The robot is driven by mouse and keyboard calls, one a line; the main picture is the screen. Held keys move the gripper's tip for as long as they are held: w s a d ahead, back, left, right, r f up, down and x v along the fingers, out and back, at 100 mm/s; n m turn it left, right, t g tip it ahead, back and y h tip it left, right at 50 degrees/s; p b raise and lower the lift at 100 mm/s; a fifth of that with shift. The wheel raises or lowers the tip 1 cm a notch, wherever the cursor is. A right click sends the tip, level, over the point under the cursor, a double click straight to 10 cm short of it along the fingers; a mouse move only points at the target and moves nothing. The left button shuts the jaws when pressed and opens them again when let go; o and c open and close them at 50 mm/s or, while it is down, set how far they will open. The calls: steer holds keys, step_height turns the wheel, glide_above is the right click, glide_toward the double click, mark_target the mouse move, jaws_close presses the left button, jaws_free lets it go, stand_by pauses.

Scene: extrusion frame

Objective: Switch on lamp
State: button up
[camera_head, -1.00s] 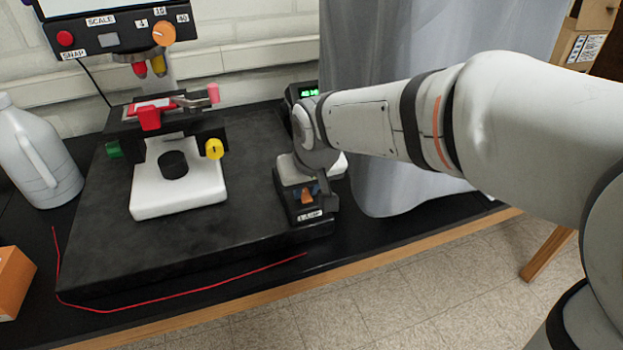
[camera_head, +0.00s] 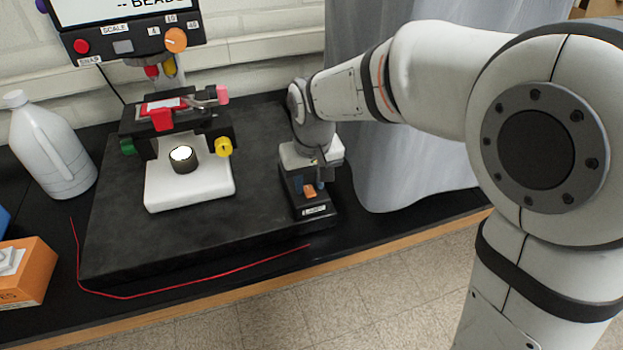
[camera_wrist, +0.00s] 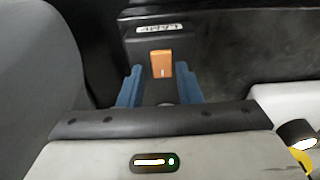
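The lamp (camera_head: 184,158), a short dark cylinder on the white base of the instrument, glows white on top; its lit end also shows at the right of the wrist view (camera_wrist: 299,134). The orange switch (camera_head: 309,192) sits on a black box with a white label, at the right of the dark slab. In the wrist view the switch (camera_wrist: 162,64) shows between and just beyond my fingertips, under the LAMP label (camera_wrist: 160,29). My gripper (camera_wrist: 160,78) is open, with a blue finger on each side and nothing held. Whether it touches the switch cannot be told.
The instrument's black control panel (camera_head: 125,42) with a screen stands at the back left. A white jug (camera_head: 50,150) and an orange box (camera_head: 27,272) are at the left. A grey curtain (camera_head: 375,120) hangs behind my arm. A red wire (camera_head: 200,280) lies along the front.

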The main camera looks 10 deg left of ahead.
mark_target(311, 193)
steer(key=shift+o, duration=1)
step_height(311, 193, up, 8)
steer(key=s, duration=0.1)
steer(key=shift+d+f, duration=0.15)
steer(key=shift+d, duration=0.1)
